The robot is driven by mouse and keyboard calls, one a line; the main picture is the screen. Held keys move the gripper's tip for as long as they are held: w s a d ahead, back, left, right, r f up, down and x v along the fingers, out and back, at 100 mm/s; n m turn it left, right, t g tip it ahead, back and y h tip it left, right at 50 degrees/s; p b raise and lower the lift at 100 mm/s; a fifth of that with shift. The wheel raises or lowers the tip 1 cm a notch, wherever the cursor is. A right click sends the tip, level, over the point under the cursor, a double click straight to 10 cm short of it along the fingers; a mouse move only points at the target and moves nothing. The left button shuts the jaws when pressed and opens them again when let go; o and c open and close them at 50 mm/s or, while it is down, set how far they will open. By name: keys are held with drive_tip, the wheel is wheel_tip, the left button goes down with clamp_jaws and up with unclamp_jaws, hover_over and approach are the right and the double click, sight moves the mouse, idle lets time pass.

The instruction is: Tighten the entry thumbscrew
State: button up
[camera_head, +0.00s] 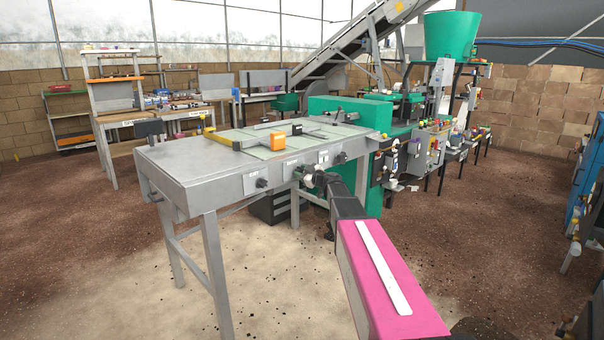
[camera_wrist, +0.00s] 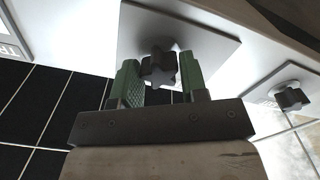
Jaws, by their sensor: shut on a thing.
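The entry thumbscrew, a dark star-shaped knob (camera_wrist: 158,66), sits on a pale plate in the middle of the wrist view. My gripper (camera_wrist: 158,80) has its two green fingers on either side of it, shut on it. In the head view my gripper (camera_head: 305,173) reaches the front rail of the grey table beside the ENTRY plate (camera_head: 291,167). The gripper and wrist hide the entry knob there.
The EXIT knob (camera_head: 262,183) is to the left on the same rail of the metal table (camera_head: 190,170). Another dark knob (camera_wrist: 290,98) shows at right in the wrist view. A green machine housing (camera_head: 330,111) stands close on the right. The floor in front is clear.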

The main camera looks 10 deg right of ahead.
sight(301, 171)
drive_tip(key=m, duration=0.4)
drive_tip(key=shift+m, duration=0.3)
drive_tip(key=m, duration=0.8)
drive_tip(key=shift+m, duration=0.4)
drive_tip(key=m, duration=0.4)
drive_tip(key=o, duration=0.9)
drive_tip(key=shift+s+d, duration=0.1)
drive_tip(key=shift+v, duration=1.85)
